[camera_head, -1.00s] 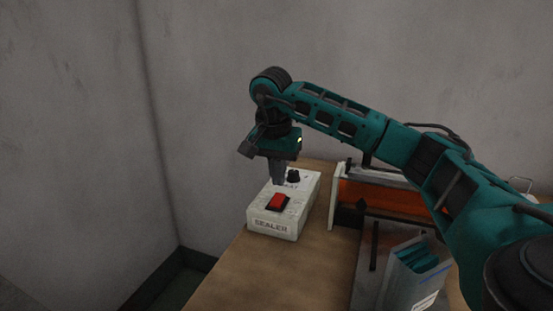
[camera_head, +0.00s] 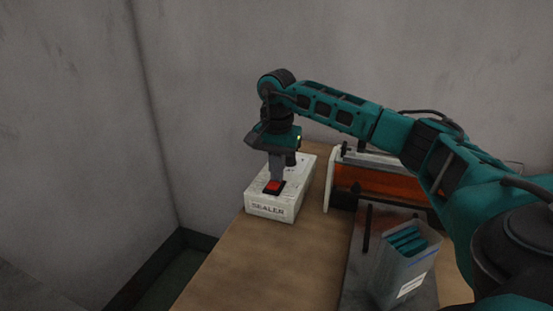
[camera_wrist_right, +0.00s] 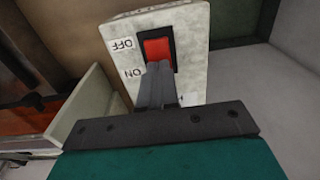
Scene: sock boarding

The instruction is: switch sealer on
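The white sealer box (camera_head: 275,208) sits near the left edge of the wooden table, its front lettered SEALER. Its red rocker switch (camera_head: 273,187) is in a black frame on top. My right gripper (camera_head: 276,179) points straight down with its fingers together and empty, the tips at the switch. In the right wrist view the red switch (camera_wrist_right: 158,50) has OFF and ON printed beside it, and the closed fingertips (camera_wrist_right: 157,68) overlap the switch's edge on the ON side. Whether they press it I cannot tell. My left gripper is not in view.
Right of the box stands a sealing machine with an orange front (camera_head: 375,188). The wooden table (camera_head: 232,262) is bare at front left.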

